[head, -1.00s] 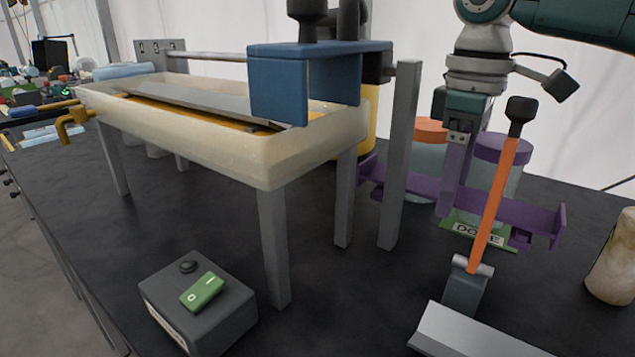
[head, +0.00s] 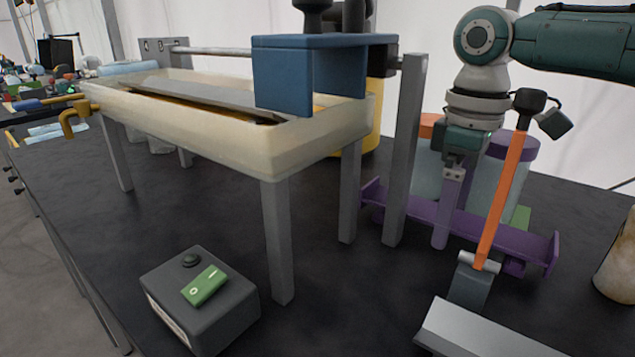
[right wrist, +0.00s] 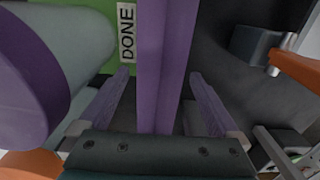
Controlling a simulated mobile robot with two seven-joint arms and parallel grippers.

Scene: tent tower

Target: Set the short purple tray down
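The short purple tray (head: 495,233) appears to lie level on the dark tabletop at the right, in front of the green DONE mat (head: 521,217). I cannot tell whether its far edge overlaps the mat. In the right wrist view the tray (right wrist: 162,50) runs between my two purple fingers, and the DONE label (right wrist: 127,32) shows left of it. My right gripper (head: 446,225) reaches down at the tray. Its fingers (right wrist: 159,74) stand apart, with gaps beside the tray. The grey post hides part of the tray. My left gripper is not in view.
Clear jars with orange and purple lids (head: 513,145) stand behind the tray. A grey post (head: 404,150) and a cream trough on legs (head: 230,145) stand left.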

